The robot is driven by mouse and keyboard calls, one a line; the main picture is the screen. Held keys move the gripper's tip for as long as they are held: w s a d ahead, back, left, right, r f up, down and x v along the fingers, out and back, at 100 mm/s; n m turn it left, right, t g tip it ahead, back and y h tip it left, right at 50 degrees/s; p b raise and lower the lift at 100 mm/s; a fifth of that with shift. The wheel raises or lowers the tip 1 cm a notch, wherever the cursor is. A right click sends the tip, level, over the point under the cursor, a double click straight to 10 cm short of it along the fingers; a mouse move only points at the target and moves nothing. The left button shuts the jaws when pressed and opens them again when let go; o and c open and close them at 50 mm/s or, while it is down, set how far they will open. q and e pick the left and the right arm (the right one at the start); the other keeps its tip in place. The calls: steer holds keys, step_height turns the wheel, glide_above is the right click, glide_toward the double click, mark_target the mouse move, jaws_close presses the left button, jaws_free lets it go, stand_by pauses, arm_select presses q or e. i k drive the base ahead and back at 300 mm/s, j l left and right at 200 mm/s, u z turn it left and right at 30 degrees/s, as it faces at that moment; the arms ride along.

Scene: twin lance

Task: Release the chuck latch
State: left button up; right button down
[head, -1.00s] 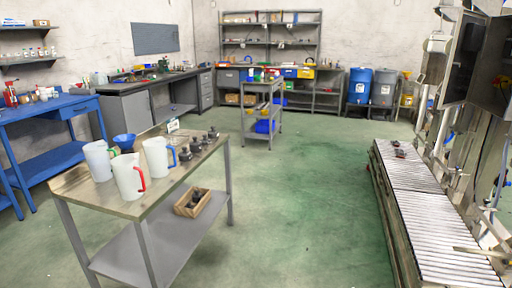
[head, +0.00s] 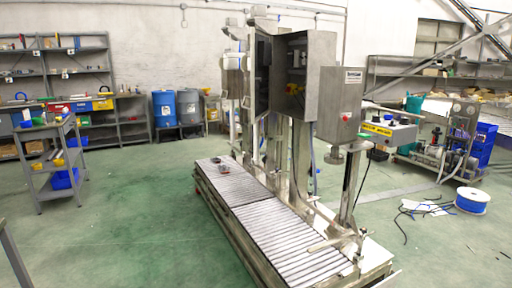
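A twin-column filling machine (head: 300,140) stands in the middle of the head view behind a roller conveyor (head: 285,215). Its upper part carries a grey steel cabinet (head: 312,85) with an open, dark front. A steel control box (head: 341,105) with a red button is on its right. I cannot make out a chuck or its latch at this distance. A small dark and red object (head: 221,161) lies on the conveyor's far end. Neither of my grippers is in view.
Green floor (head: 130,215) is open left of the conveyor. A grey cart (head: 50,165) stands at the left. Blue (head: 165,108) and grey (head: 188,107) drums stand at the back. A blue-and-white reel (head: 472,200) and loose cables lie on the right floor.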

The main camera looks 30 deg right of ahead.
mark_target(345, 118)
steer(key=i+l+z, duration=0.1)
steer(key=i+z, duration=0.7)
steer(key=i, duration=0.5)
